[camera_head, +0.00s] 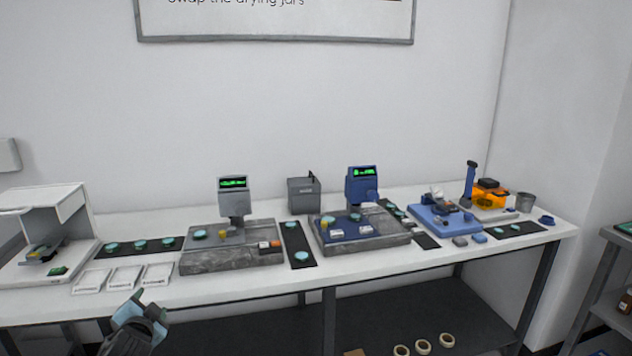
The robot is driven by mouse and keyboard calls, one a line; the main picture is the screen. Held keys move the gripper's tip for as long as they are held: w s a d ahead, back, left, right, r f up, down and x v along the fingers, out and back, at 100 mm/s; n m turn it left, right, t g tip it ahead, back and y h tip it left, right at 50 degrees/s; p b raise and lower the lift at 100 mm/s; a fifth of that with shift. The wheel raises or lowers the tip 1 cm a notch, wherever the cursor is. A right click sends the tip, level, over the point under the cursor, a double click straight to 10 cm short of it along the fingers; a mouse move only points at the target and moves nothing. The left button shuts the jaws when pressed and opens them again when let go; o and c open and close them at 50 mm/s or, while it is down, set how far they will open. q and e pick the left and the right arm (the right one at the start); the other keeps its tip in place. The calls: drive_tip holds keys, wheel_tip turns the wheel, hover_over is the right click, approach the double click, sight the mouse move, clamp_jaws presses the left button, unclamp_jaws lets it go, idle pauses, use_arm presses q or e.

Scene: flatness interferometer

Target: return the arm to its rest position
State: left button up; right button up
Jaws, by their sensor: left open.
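My left gripper (140,308) shows at the bottom left, in front of the white table's front edge. My dark arm comes up to it from the bottom edge of the view. The gripper is open, with pale blue surfaces at its fingers, and I make out nothing held in it. It appears apart from the white trays (92,281) on the table behind it. My right gripper is not in view.
The long white table (210,290) carries a grey gauge stand (232,258), a blue gauge stand (362,240), a white instrument (45,225) and dark mats with teal discs (140,245). Tape rolls (423,347) lie on the lower shelf. A grey shelf (615,270) stands at right.

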use_arm(q)
drive_tip(key=w+d+r+n+t+h, duration=0.1)
drive_tip(key=d+n+t+h, duration=0.1)
drive_tip(key=d+n+h, duration=0.15)
drive_tip(key=s+d+f+g+h, duration=0.1)
drive_tip(key=s+d+f+g, duration=0.1)
drive_tip(key=s+d+f, duration=0.5)
drive_tip(key=s+d+f+g+h, duration=0.1)
drive_tip(key=s+d+f, duration=0.2)
drive_tip(key=s+f, duration=0.7)
drive_tip(key=s+d+f+g, duration=0.2)
drive_tip(key=s+d+f, duration=0.1)
drive_tip(key=s, duration=1)
drive_tip(key=s+d+f+n+g+h, duration=0.1)
drive_tip(key=s+d, duration=0.5)
drive_tip(key=s, duration=0.8)
wheel_tip(320, 180, down, 3)
drive_tip(key=shift+s+r+g, duration=0.2)
drive_tip(key=shift+s+g, duration=0.1)
drive_tip(key=shift+g, duration=0.3)
